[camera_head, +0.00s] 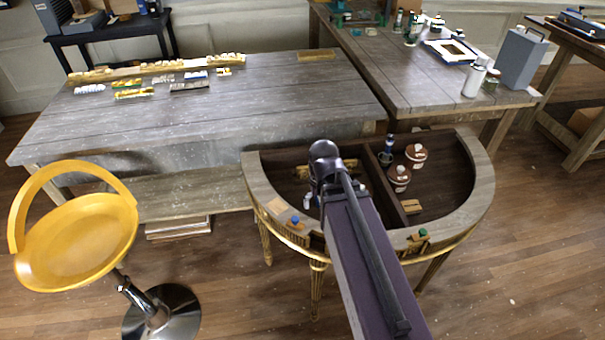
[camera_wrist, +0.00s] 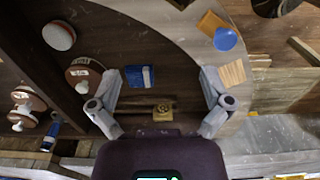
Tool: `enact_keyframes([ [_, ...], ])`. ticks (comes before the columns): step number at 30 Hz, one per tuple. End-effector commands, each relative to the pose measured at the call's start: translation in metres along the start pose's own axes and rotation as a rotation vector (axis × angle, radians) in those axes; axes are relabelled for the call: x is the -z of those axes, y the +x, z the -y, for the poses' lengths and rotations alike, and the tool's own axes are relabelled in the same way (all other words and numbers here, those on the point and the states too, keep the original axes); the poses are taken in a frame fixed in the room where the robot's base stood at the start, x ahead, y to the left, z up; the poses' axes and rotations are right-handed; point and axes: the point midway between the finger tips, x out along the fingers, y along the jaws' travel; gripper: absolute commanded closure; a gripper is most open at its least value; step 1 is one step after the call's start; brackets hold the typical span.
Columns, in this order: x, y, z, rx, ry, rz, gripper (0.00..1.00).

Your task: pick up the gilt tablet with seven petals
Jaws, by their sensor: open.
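A small square gilt tablet (camera_wrist: 163,111) with a raised rosette lies on the dark floor of the console compartment in the wrist view. Its petals are too small to count. My gripper (camera_wrist: 159,86) is open above the compartment, with its fingers spread to either side and the tablet seen between them, nearer its base. Nothing is held. In the head view my arm hides part of the half-round console (camera_head: 478,180), and a gold-coloured piece (camera_head: 310,172) shows left of my wrist. I cannot tell whether it is the same tablet.
A blue block (camera_wrist: 139,77) lies between the fingers, beyond the tablet. A blue disc (camera_wrist: 228,39) and a tan piece (camera_wrist: 233,73) sit on the rim. A yellow stool (camera_head: 80,240) stands left.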

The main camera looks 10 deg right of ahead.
Motion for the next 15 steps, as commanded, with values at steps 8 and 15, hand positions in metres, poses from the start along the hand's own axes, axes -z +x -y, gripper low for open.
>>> enact_keyframes([
  [8, 0.088, 0.005, -0.004, 0.000, 0.003, -0.034, 0.00],
  [15, 0.177, 0.009, -0.004, 0.000, 0.004, -0.073, 0.00],
])
